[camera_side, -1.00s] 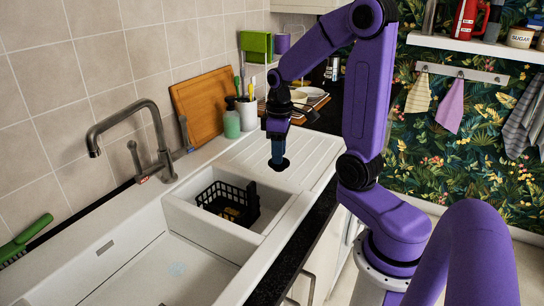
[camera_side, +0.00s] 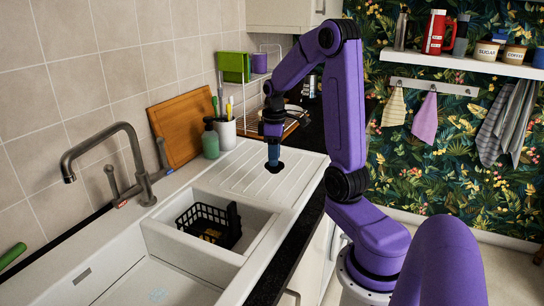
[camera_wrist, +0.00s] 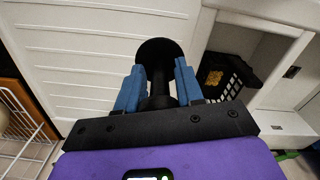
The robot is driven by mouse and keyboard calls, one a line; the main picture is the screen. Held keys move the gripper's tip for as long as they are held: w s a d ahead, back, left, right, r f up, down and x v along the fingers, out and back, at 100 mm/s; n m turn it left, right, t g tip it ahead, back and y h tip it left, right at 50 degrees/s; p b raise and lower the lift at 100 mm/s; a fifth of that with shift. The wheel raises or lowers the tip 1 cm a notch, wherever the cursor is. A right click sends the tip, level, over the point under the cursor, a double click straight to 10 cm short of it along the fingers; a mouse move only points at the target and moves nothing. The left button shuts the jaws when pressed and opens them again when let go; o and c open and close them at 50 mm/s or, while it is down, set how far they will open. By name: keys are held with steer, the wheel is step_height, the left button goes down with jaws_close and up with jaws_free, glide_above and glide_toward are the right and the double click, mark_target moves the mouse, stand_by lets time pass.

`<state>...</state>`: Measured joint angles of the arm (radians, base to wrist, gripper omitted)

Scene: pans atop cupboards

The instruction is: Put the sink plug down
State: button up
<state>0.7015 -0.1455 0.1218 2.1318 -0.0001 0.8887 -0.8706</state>
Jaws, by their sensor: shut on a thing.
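The sink plug (camera_wrist: 159,52) is black, with a wide round disc and a narrower stem. My gripper (camera_wrist: 158,88) is shut on the stem, with a blue finger on each side. In the side view, my gripper (camera_side: 273,152) points down over the ribbed white draining board (camera_side: 240,178), and the plug (camera_side: 275,168) is at its tip, disc downward. The plug is at or just above the board; I cannot tell whether it touches. Part of the stem is hidden between the fingers.
A black basket (camera_side: 207,224) sits in the small basin beside the board. The tap (camera_side: 125,150) stands by the large sink. A soap bottle (camera_side: 210,140), a utensil pot (camera_side: 226,132) and a dish rack (camera_side: 290,125) line the back. The board around the plug is clear.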

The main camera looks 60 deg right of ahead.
steer(key=shift+s+a+r, duration=0.25)
steer(key=shift+s+r, duration=0.05)
steer(key=s+a+r, duration=0.5)
steer(key=s+a, duration=0.2)
steer(key=s, duration=0.3)
steer(key=w+d+f, duration=0.2)
steer(key=w+f, duration=0.1)
steer(key=w+d+f, duration=0.3)
steer(key=w, duration=0.1)
steer(key=w+d+f, duration=0.2)
steer(key=w+f, duration=0.1)
steer(key=f, duration=0.1)
steer(key=shift+w+d, duration=0.15)
steer(key=shift+w+f, duration=0.15)
steer(key=shift+f, duration=1.45)
steer(key=shift+f, duration=0.1)
steer(key=o, duration=1)
steer(key=shift+f, duration=0.1)
steer(key=shift+o, duration=0.2)
